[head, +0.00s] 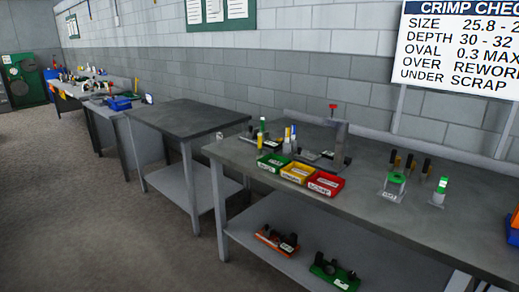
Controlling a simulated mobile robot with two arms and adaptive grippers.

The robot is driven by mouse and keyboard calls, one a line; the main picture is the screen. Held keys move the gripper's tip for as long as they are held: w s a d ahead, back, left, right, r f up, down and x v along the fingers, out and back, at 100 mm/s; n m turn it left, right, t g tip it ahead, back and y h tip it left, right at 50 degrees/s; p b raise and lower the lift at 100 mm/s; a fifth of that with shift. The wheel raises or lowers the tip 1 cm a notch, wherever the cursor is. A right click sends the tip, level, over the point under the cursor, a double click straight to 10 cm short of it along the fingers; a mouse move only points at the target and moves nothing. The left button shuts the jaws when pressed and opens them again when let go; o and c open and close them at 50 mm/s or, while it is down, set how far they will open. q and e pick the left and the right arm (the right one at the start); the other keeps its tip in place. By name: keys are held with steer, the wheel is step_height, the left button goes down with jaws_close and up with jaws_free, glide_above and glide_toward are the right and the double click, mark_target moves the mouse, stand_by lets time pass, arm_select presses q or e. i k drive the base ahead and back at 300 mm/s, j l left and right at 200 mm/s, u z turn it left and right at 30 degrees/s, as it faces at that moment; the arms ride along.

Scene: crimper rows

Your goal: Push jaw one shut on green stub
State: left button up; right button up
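Neither of my grippers is in view. A jaw marked one cannot be made out at this distance. On the right of the workbench (270,165), a small grey stand with a green top and a white label (394,185) is in view. To its right is a smaller grey stand with an upright green piece (441,186). A green-tipped upright piece (263,125) also stands at the bench's left part. I cannot tell which of these is the green stub. A grey press-like fixture with a red top (338,138) stands near the back of the bench.
Green (270,163), yellow (296,173) and red (325,184) bins line the bench's front edge. Dark upright tools (410,164) stand behind the stands. An orange tool (277,240) and a green tool (335,274) lie on the lower shelf. An empty table (185,115) is left.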

mark_target(252, 134)
steer(key=i+j+z, duration=0.15)
steer(key=z, duration=0.3)
steer(key=i+j+z, duration=0.25)
steer(key=z, duration=0.2)
